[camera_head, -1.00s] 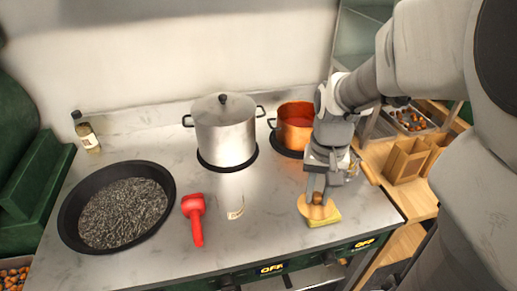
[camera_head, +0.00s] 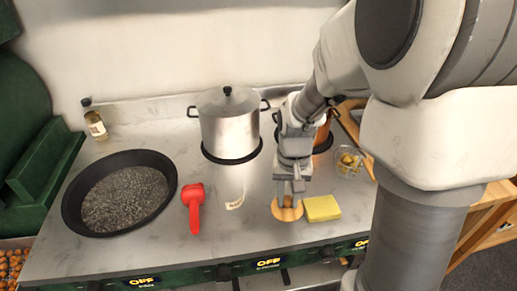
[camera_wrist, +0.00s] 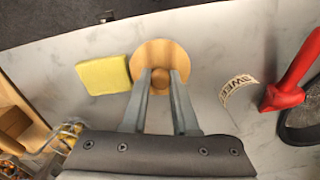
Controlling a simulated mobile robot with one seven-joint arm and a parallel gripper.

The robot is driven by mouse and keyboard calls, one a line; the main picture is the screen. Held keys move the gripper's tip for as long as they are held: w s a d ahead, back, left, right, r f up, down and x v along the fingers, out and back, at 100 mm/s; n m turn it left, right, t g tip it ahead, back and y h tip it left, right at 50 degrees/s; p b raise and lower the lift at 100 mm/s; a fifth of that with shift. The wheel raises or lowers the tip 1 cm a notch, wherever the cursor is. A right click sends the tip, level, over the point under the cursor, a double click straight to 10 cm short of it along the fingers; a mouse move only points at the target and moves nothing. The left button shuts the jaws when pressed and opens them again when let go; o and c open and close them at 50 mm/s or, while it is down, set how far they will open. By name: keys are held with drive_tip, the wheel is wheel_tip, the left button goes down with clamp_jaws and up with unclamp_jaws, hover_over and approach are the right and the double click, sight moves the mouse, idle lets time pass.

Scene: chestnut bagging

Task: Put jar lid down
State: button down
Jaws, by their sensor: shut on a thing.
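The jar lid (camera_head: 287,212) is a round, light wooden disc. It is low over the marble counter (camera_head: 230,225), left of the yellow sponge; I cannot tell whether it touches the counter. My gripper (camera_head: 290,198) points down and is shut on the lid. In the wrist view, the lid (camera_wrist: 153,60) lies between the fingertips (camera_wrist: 162,78), which hide part of its middle. An open glass jar (camera_head: 348,162) with yellowish contents stands at the right of the counter, behind the sponge.
A yellow sponge (camera_head: 322,208) lies right of the lid. A label strip (camera_head: 235,202) and a red scoop-like tool (camera_head: 194,208) lie left. A wide black pan (camera_head: 165,203), a steel pot (camera_head: 230,125) and a copper pot (camera_head: 322,136) stand around. The counter's front edge is close.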

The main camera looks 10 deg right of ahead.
drive_tip(key=shift+w+a+f, duration=0.75)
drive_tip(key=shift+w, duration=0.15)
drive_tip(key=shift+f+b, duration=0.4)
drive_tip(key=shift+f, duration=1.5)
drive_tip(key=shift+f, duration=0.2)
drive_tip(key=c, duration=0.7)
unclamp_jaws()
